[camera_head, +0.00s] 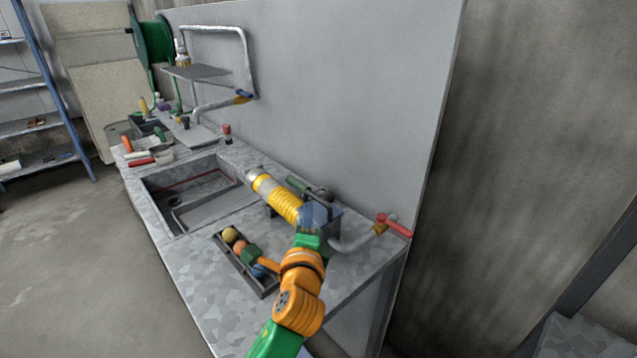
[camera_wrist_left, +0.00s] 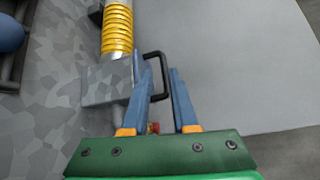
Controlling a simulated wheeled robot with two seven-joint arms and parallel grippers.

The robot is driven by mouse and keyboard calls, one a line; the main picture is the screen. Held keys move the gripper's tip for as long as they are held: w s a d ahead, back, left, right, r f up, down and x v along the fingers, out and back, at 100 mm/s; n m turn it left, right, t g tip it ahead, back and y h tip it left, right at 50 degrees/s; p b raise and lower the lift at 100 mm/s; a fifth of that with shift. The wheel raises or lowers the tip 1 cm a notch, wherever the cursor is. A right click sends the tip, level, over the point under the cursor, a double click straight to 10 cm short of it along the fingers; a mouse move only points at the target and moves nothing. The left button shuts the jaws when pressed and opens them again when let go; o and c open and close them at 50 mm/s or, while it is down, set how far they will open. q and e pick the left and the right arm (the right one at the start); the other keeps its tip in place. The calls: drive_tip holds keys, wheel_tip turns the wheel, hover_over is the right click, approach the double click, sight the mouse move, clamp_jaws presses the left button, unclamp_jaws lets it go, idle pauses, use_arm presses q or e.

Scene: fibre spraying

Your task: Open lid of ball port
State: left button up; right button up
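The ball port is a grey metal box (camera_head: 332,228) at the end of a yellow ribbed hose on the workbench. In the left wrist view the box (camera_wrist_left: 104,86) has a black bar handle (camera_wrist_left: 157,54) on its right side. My left gripper (camera_head: 316,212) is at the box and hides part of it in the head view. In the left wrist view its two blue fingers (camera_wrist_left: 160,70) are apart, with part of the handle showing between their tips. I cannot tell whether they touch it. The lid's edges are not clear. My right gripper is not in view.
The yellow hose (camera_head: 280,200) runs up-left from the box. A pipe with a red-handled valve (camera_head: 394,225) is right of it. A tray (camera_head: 258,282) with several coloured balls lies in front, beside the sink (camera_head: 150,190). A grey wall panel (camera_head: 350,100) stands behind.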

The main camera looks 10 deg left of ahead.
sight(317, 201)
use_arm(q)
drive_tip(key=shift+h, duration=0.3)
drive_tip(key=w, duration=0.2)
drive_tip(key=w+d, duration=0.1)
drive_tip(key=w, duration=0.1)
drive_tip(key=shift+d+f, duration=0.15)
drive_tip(key=shift+f, duration=0.05)
drive_tip(key=shift+w+a+r, duration=0.2)
drive_tip(key=shift+w, duration=0.4)
drive_tip(key=shift+f+x, duration=0.15)
drive_tip(key=shift+x, duration=0.6)
drive_tip(key=shift+f+x, duration=0.15)
drive_tip(key=shift+x, duration=0.6)
drive_tip(key=shift+s+r, duration=0.1)
drive_tip(key=shift+s, duration=0.05)
clamp_jaws()
